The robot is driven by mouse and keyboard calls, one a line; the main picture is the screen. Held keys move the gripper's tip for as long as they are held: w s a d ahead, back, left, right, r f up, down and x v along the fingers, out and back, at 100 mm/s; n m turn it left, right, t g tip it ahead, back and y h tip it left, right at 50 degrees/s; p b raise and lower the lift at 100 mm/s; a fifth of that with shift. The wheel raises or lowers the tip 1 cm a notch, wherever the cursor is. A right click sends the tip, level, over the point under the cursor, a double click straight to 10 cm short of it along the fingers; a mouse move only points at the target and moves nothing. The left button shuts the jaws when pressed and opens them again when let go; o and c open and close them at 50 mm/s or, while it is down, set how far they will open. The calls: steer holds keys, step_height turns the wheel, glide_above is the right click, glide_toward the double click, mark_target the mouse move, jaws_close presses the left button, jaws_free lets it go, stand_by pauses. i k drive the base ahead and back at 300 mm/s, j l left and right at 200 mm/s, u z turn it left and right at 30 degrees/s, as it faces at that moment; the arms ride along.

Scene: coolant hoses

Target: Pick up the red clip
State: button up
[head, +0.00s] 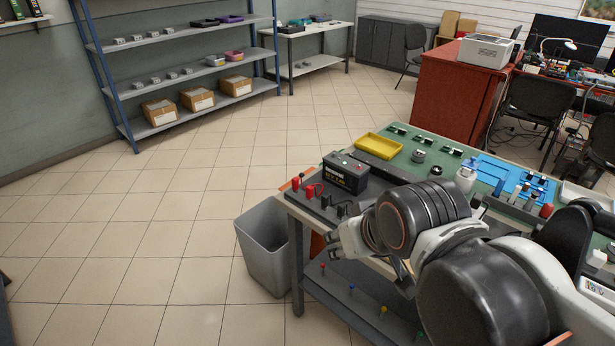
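Red clip pieces (310,191) stand at the left end of the workbench, on a dark board in front of a black battery (345,172). Another red piece (296,184) stands just left of them; I cannot tell whether they are one clip or two. Black clips (342,210) stand to their right on the same board. My gripper (334,246) is at the bench's near edge, below and right of the red pieces in the picture and apart from them. Its fingers are small and partly hidden by my arm, so their opening and anything between them are unclear.
A yellow tray (379,146), a white bottle (466,175) and a blue holder (515,180) are on the green-topped bench (405,160). A grey bin (264,247) stands on the floor by the bench's left end. The tiled floor to the left is clear.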

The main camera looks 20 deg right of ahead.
mark_target(295, 181)
steer(key=i+j+z, duration=0.2)
steer(key=i+j, duration=0.15)
steer(key=j, duration=0.25)
steer(key=i+j+z, duration=0.1)
steer(key=j, duration=0.25)
steer(key=i+j+z, duration=0.1)
steer(key=i+j, duration=0.15)
steer(key=z, duration=1.45)
